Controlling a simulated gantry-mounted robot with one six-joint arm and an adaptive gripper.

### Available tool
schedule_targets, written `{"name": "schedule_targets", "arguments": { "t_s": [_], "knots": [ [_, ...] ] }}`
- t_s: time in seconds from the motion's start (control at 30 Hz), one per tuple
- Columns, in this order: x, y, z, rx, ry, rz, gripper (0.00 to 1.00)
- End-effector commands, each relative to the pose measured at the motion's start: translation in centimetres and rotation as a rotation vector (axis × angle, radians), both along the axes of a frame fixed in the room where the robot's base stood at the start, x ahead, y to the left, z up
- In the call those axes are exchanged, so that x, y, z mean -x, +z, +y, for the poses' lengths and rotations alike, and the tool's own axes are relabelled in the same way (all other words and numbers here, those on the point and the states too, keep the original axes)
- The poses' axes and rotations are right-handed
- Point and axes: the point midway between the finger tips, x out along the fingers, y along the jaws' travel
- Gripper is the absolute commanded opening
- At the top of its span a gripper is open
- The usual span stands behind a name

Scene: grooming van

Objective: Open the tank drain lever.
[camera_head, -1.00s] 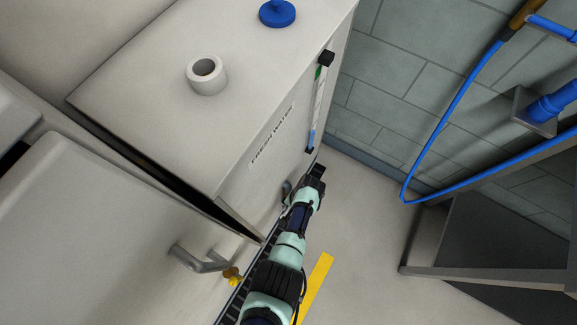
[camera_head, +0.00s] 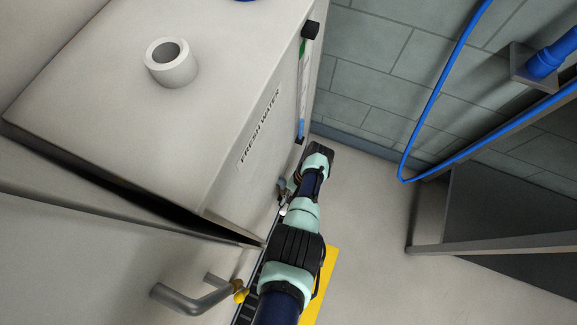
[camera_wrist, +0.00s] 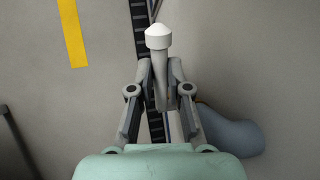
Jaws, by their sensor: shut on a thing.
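The tank drain lever is a tapered grey handle with a white knob (camera_wrist: 159,37), seen in the wrist view. My gripper (camera_wrist: 160,72) is shut on the grey shaft, just below the knob, with one finger on each side. In the head view my gripper (camera_head: 290,190) is small and partly hidden by my wrist, low at the front of the white tank (camera_head: 215,95) marked FRESH WATER. A rounded grey-blue pipe part (camera_wrist: 232,130) lies beside the lever at right in the wrist view. The lever's base is hidden behind my gripper.
A dark slotted floor channel (camera_wrist: 140,28) runs under the lever, with a yellow floor strip (camera_wrist: 73,33) beside it. A grey pipe handle (camera_head: 190,298) stands at lower left. A grey bench frame (camera_head: 490,240) stands at right. Floor between is clear.

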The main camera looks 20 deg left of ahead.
Motion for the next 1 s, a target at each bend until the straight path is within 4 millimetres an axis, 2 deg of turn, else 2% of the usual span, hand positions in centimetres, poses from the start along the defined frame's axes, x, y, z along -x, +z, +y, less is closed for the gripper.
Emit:
{"name": "schedule_targets", "arguments": {
  "t_s": [0.07, 0.1, 0.23, 0.27, 0.53, 0.63, 1.0],
  "knots": [
    [0.0, 0.0, 0.0, 0.000, 0.001, 0.000, 0.00],
    [0.0, 0.0, 0.0, 0.000, 0.001, 0.000, 0.18],
    [0.0, 0.0, 0.0, 0.000, 0.000, 0.000, 0.40],
    [0.0, 0.0, 0.0, 0.000, 0.000, 0.000, 0.42],
    [0.0, 0.0, 0.0, 0.000, 0.000, -0.001, 0.42],
    [-0.5, 0.7, -0.2, 0.000, 0.000, -0.002, 0.42],
    [-4.6, 8.0, -2.2, 0.000, -0.001, -0.003, 0.42]
  ]
}}
